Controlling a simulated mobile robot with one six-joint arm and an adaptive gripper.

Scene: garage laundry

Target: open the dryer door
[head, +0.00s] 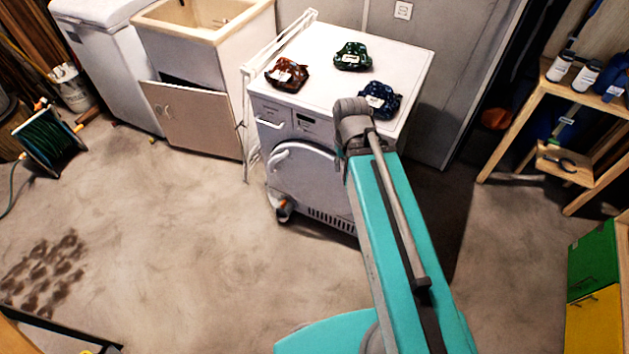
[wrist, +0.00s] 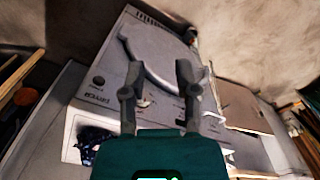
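The white dryer (head: 318,52) stands against the back wall, its control panel above a round door (head: 300,180) on the front. The door appears to lie against the front, with a pale curved handle (head: 279,156) at its upper left. In the wrist view the dryer front appears upside down, with the door (wrist: 160,50) ahead of the fingers and the panel nearer. My gripper (wrist: 157,68) is open, its two fingers apart in front of the dryer, with nothing visibly held. Contact with the door cannot be told. In the head view my arm hides the gripper.
Wrapped bundles in brown (head: 287,74), green (head: 352,56) and blue (head: 379,98) lie on the dryer top. A folding rack (head: 247,110) stands along its left side. A sink cabinet (head: 195,118) is further left, a wooden shelf (head: 545,85) at right.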

